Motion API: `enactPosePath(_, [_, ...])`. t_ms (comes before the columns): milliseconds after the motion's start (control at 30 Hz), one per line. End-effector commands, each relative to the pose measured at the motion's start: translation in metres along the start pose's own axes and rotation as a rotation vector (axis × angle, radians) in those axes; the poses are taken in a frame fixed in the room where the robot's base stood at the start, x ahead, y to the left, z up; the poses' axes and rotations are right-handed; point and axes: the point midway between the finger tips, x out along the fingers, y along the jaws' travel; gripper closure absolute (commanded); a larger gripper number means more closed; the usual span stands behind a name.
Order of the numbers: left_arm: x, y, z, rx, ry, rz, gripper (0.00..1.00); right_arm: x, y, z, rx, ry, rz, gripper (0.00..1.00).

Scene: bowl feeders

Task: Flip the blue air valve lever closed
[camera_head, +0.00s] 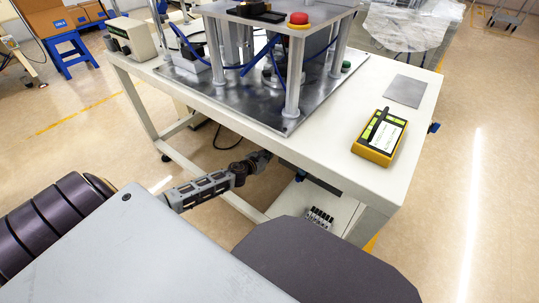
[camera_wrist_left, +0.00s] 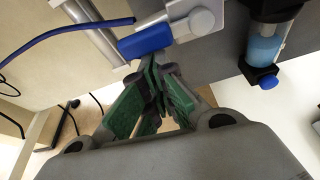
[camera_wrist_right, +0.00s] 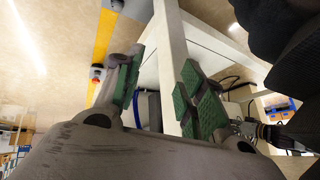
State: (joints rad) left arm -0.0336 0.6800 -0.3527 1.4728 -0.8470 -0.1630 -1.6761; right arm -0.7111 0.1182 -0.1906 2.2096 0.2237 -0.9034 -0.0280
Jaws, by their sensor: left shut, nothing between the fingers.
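The blue valve lever (camera_wrist_left: 145,42) shows in the left wrist view, lying roughly level in front of a pale round valve body (camera_wrist_left: 200,20). My left gripper (camera_wrist_left: 155,76) is shut and empty, with its green-padded fingertips just below the lever in that picture. Whether they touch it I cannot tell. In the head view my left gripper (camera_head: 262,157) reaches under the front edge of the table, its tips partly hidden, and I cannot make out the lever there. My right gripper (camera_wrist_right: 158,70) is open, its fingers apart, with nothing held.
A white table (camera_head: 330,150) stands over my left arm. It carries a metal fixture, a red button (camera_head: 299,18) and a yellow handheld device (camera_head: 380,137). A clear bowl with blue liquid (camera_wrist_left: 265,48) hangs right of the valve. A white post (camera_wrist_right: 172,65) shows beyond my right fingers.

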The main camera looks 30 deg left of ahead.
Motion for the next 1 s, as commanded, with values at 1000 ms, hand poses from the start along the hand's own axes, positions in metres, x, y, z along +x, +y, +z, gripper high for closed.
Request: enactPosePath(1000, [-0.01,0.01,0.03,0.477,-0.001,0.167,1.0,-0.102,-0.005,-0.048,-0.081,-0.201,0.096,0.6])
